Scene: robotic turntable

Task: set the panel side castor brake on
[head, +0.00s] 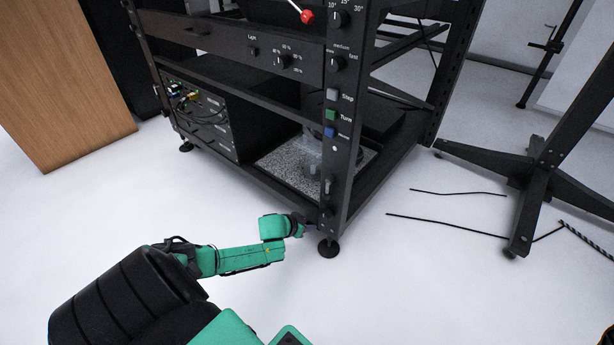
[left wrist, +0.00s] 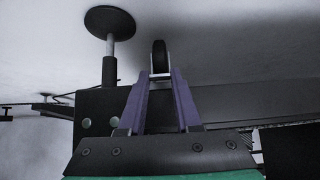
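The castor (left wrist: 159,56) shows in the left wrist view as a dark wheel in a pale bracket, under the rack's bottom beam. I cannot make out its brake lever clearly. In the head view my left gripper (head: 309,227) is low at the rack's front corner, below the panel post (head: 334,120) with its knobs and buttons; the castor is not distinguishable there. In the left wrist view the left gripper's two fingers (left wrist: 161,76) are apart, with the castor's bracket seen between their tips. Whether they touch it is unclear. My right gripper is not in view.
A levelling foot (head: 328,247) stands at the rack corner beside my gripper; it also shows in the wrist view (left wrist: 110,22). Right of it are cables (head: 445,227) and a black stand (head: 535,180) on the floor. A wooden cabinet (head: 65,80) is left. Floor in front is clear.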

